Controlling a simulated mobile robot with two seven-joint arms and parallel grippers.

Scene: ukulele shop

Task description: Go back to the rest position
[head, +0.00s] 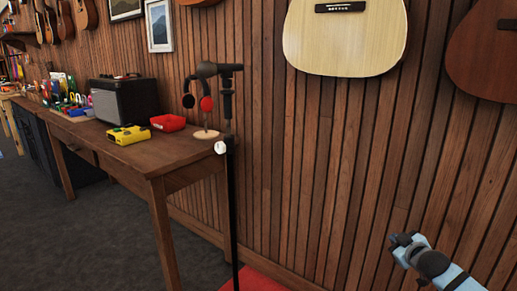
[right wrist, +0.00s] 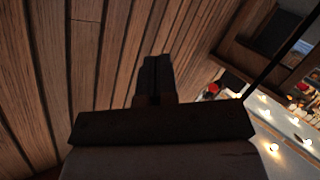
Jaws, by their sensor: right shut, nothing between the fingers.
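My right gripper (head: 399,241) is at the lower right of the head view, at the end of a light blue arm, in front of the wood-slat wall. It is away from the table and touches nothing that I can see. In the right wrist view its dark fingers (right wrist: 154,75) are together with nothing between them. My left gripper is in neither view.
A wooden table (head: 150,157) along the wall holds a black amplifier (head: 126,101), a yellow box (head: 128,135), a red tray (head: 168,123) and headphones on a stand (head: 206,134). A microphone stand (head: 231,200) stands at its near end. A pale guitar (head: 345,45) hangs above.

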